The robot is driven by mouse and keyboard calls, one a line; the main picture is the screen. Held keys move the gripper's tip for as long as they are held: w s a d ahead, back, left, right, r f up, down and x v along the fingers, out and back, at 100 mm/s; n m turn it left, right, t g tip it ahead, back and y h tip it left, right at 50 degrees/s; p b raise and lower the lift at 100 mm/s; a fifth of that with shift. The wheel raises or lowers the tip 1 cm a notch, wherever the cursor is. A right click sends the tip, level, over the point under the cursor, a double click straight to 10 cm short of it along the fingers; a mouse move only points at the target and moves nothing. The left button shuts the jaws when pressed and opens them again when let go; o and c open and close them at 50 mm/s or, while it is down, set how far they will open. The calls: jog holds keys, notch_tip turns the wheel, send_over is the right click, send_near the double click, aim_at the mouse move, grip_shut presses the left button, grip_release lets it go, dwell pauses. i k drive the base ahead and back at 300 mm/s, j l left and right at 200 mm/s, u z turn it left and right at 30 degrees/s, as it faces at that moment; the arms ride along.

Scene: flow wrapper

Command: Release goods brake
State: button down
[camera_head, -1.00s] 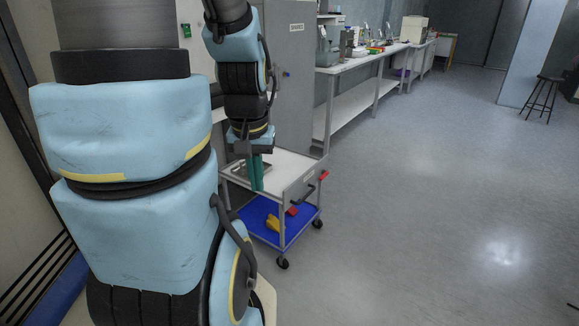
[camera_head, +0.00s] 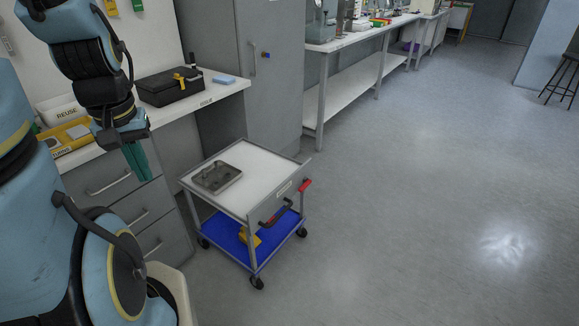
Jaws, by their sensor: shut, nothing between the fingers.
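A small wheeled goods cart (camera_head: 272,166) stands in the middle of the view, with a white top and a blue lower shelf (camera_head: 227,234). A dark push handle (camera_head: 270,219) sits on its near right end. A red-ended lever (camera_head: 304,186) sticks out at the right corner of that end. Whether the lever is the brake, and how it is set, I cannot tell. My gripper (camera_head: 137,160) has green fingers pointing down. It is shut and empty, left of the cart and apart from it, in front of the drawers.
A metal tray (camera_head: 217,177) lies on the cart top and a yellow object (camera_head: 249,238) on its lower shelf. A drawer counter (camera_head: 125,195) with a black case (camera_head: 170,87) stands left. A grey cabinet (camera_head: 257,80) and a long bench (camera_head: 350,41) stand behind. The floor at right is clear.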

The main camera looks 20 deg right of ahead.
aim_at(306, 182)
jog(key=i+l, duration=0.15)
jog(key=l, duration=0.2)
jog(key=i+l, duration=0.2)
jog(key=l, duration=0.2)
jog(key=i+l+u, duration=0.1)
jog(key=l, duration=0.25)
jog(key=i, duration=0.05)
